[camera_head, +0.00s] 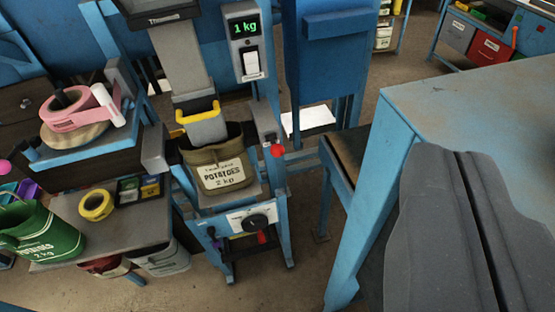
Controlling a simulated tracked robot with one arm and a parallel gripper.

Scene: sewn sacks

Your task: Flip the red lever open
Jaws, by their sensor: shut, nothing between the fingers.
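A lever with a red ball knob (277,151) sticks out from a small grey housing (265,121) on the blue stand, right of the sack. Its knob points down. A smaller red part (262,237) shows below the dial on the same stand; I cannot tell if it is a lever. My gripper (457,155) is large and grey at the lower right, its two fingers shut together and empty. It is well to the right of the knob and apart from it, in front of the blue table.
An olive potato sack (217,162) sits under a grey chute with a yellow handle (196,113). A display (246,28) reads 1 kg.

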